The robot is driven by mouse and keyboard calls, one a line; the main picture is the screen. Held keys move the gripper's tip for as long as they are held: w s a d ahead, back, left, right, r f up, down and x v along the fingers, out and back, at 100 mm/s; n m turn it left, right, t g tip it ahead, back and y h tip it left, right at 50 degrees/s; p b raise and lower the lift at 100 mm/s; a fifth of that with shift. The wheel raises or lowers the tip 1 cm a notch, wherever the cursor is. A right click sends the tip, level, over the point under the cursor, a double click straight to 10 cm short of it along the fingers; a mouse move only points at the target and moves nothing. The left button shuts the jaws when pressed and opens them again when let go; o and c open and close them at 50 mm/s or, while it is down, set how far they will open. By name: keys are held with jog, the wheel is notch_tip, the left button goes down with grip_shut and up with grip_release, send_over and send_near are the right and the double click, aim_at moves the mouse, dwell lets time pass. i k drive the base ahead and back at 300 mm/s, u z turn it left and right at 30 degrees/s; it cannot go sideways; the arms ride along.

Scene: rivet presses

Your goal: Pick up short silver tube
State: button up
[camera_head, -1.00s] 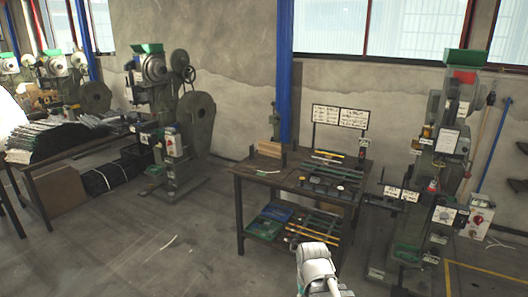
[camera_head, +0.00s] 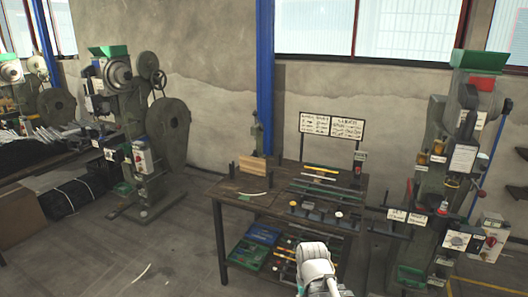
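A dark work table (camera_head: 262,205) stands ahead, with rods and small tools laid out on its right half. Among these are thin pale and grey rods (camera_head: 325,186), too small for me to tell which is the short silver tube. A pile of silver tubes (camera_head: 22,140) lies on the table at the far left, cut by the picture's edge. A white part of my arm (camera_head: 315,264) shows at the bottom, in front of the work table. My gripper is not in view.
A green rivet press (camera_head: 140,140) stands left of the work table and another (camera_head: 455,170) stands to its right. Blue and green bins (camera_head: 250,250) sit on the lower shelf. A wooden block (camera_head: 252,168) stands on the tabletop. The floor at front left (camera_head: 130,260) is mostly clear.

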aim_at(316, 177)
jog(key=z, duration=0.2)
jog(key=i, duration=1.65)
jog(key=z, duration=0.25)
